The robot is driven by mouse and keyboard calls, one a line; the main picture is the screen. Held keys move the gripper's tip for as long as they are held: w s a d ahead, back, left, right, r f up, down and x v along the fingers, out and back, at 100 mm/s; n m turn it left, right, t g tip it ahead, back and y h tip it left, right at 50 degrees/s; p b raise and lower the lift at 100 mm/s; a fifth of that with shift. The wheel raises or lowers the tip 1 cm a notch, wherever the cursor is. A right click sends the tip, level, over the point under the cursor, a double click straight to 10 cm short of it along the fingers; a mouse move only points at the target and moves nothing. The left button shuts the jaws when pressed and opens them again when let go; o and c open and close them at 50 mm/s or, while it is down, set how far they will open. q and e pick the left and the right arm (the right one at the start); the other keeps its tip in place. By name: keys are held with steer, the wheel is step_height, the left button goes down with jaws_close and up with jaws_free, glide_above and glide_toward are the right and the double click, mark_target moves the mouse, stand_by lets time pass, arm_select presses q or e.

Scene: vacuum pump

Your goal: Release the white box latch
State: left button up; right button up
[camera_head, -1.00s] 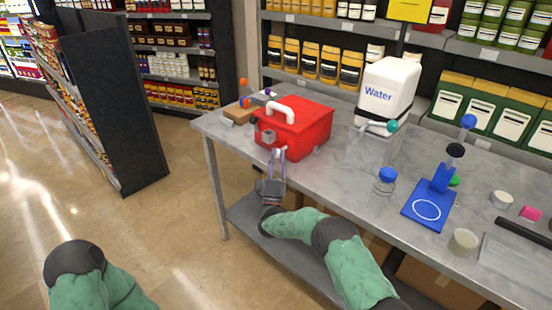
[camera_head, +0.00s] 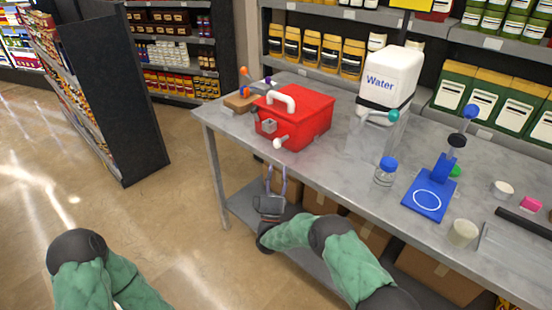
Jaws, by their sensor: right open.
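The red box (camera_head: 315,117) stands near the front edge of the table, with a white carry handle (camera_head: 283,100) on its lid. A white latch piece (camera_head: 282,142) sticks out from its front, low down, beside a small grey block (camera_head: 268,125). My right gripper (camera_head: 276,171) is open and empty, fingers pointing up, just below the latch piece and in front of the table edge. The fingers look apart from the box. My left arm shows at the bottom left, but its gripper is out of view.
The floor on the left is clear.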

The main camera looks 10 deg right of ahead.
steer(key=v, duration=0.3)
steer(key=shift+s+f, duration=0.15)
